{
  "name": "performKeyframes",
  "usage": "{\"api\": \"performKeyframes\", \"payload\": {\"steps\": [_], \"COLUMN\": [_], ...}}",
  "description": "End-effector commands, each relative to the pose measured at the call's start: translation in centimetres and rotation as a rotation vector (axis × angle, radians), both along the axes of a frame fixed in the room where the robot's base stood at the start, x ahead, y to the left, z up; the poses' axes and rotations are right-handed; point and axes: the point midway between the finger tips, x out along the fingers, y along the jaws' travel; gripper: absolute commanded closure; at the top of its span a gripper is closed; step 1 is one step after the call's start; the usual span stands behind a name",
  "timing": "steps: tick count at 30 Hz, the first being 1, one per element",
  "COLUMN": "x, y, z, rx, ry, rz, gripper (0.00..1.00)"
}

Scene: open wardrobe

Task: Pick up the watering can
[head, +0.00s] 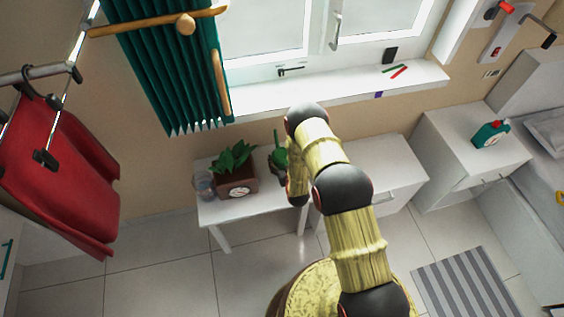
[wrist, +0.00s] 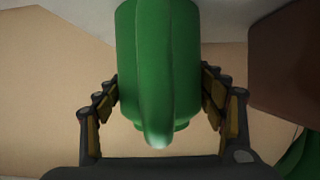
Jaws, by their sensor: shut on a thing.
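The green watering can (wrist: 158,60) fills the middle of the wrist view, with its curved handle or spout running down towards me. My gripper (wrist: 161,90) is shut on it, with one finger against each side. In the head view a small part of the green can (head: 280,157) shows at my gripper (head: 281,174), above the white side table; my arm hides the rest. I cannot tell whether the can touches the table.
A brown planter (head: 237,188) with a leafy plant stands close left on the white table (head: 225,211), beside a glass jar (head: 203,185). A white cabinet (head: 385,165) is on the right. The window sill (head: 330,104) is behind.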

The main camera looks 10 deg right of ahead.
Motion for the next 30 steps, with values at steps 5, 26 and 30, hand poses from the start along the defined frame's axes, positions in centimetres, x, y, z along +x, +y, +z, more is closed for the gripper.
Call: {"api": "performKeyframes", "payload": {"steps": [5,26,30], "x": [0.1,-6.6,-9.4], "y": [0.0,-1.4,-2.0], "z": [0.3,10.1,11.4], "rx": [0.000,0.000,0.000], "ry": [-0.004,0.000,-0.001], "rz": [0.000,-0.001,-0.001], "gripper": [0.85,0.85,0.85]}}
